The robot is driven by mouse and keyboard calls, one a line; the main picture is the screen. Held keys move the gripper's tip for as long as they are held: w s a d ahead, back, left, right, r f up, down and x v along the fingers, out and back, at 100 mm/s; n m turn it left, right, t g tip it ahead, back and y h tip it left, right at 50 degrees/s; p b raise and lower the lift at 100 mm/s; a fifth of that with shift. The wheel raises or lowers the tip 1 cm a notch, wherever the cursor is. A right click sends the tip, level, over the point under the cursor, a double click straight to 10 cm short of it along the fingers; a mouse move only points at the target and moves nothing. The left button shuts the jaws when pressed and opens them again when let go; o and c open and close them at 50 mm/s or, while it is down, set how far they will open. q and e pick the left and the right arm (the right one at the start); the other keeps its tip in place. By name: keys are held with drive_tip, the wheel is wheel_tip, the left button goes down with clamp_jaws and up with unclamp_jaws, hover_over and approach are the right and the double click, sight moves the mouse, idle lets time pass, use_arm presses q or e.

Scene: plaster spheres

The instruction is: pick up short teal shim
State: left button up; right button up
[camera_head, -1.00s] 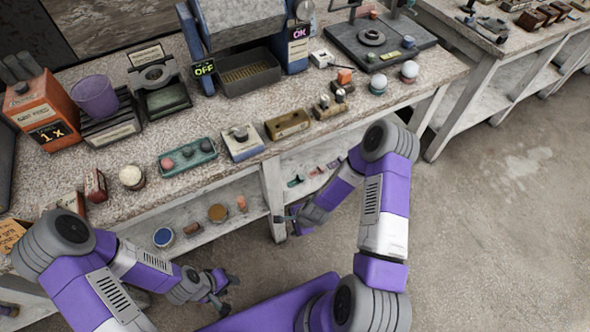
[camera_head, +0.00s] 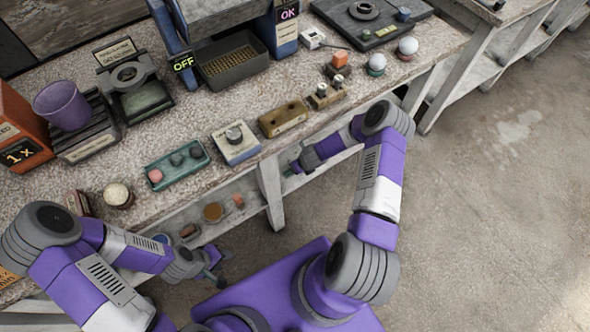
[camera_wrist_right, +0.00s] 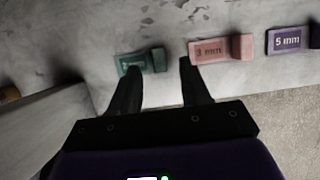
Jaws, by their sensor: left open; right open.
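The short teal shim (camera_wrist_right: 134,63), a small block with a raised end and a "2 mm" style label, lies on a pale, worn shelf in the right wrist view. My right gripper (camera_wrist_right: 160,70) is open, with its fingers pointing at the shim and the raised end lying between the fingertip lines. I cannot tell whether they touch. In the head view my right gripper (camera_head: 298,165) reaches under the bench top. My left gripper (camera_head: 219,270) is open and empty, low at the left, in front of the bench.
A pink "3 mm" shim (camera_wrist_right: 215,50) and a purple "5 mm" shim (camera_wrist_right: 287,40) lie to the right of the teal one. A bench leg (camera_head: 270,190) stands left of my right gripper. The bench top (camera_head: 300,80) above carries trays and devices.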

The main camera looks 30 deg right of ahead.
drive_tip(key=shift+x, duration=0.8)
clamp_jaws()
